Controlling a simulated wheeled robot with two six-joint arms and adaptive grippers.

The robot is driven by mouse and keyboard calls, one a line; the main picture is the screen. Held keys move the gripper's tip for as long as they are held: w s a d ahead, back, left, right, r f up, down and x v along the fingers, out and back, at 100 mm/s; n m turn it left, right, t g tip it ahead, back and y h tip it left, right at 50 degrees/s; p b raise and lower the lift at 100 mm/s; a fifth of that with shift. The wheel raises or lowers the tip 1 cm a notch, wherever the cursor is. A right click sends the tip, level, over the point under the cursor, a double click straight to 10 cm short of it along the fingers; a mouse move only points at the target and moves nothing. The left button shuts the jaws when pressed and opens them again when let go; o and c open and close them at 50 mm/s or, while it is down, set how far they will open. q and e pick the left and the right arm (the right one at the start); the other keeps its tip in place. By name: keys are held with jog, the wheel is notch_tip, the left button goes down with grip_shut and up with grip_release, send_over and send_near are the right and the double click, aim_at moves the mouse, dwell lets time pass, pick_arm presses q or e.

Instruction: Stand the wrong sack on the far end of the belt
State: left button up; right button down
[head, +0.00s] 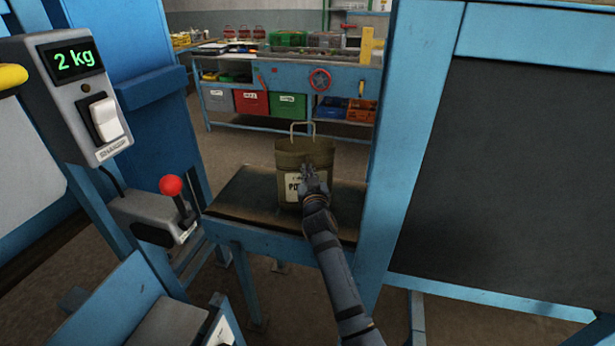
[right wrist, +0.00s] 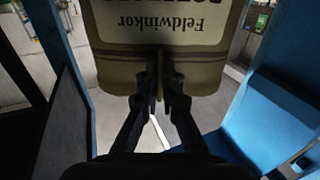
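A brown-olive sack (head: 318,156) with a pale label and a thin loop handle at its top is upright over the dark belt (head: 249,194). In the right wrist view the sack (right wrist: 112,66) fills the top middle, its label upside down and reading "Feldwinkor". My right gripper (head: 309,176) reaches the front of the sack and covers part of the label. In the wrist view its fingers (right wrist: 163,92) are close together with a thin fold of the sack between them. Whether the sack's base touches the belt is hard to tell. My left gripper is out of view.
A scale display (head: 75,60) reading 2 kg and a red-knobbed lever (head: 172,187) stand at the left. A blue post (head: 408,130) and dark panel (head: 515,180) close off the right. Behind is a blue workbench (head: 330,77) with coloured bins.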

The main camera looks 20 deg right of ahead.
jog(key=shift+f, duration=0.5)
jog(key=shift+f, duration=0.15)
jog(key=c, duration=1.5)
grip_release()
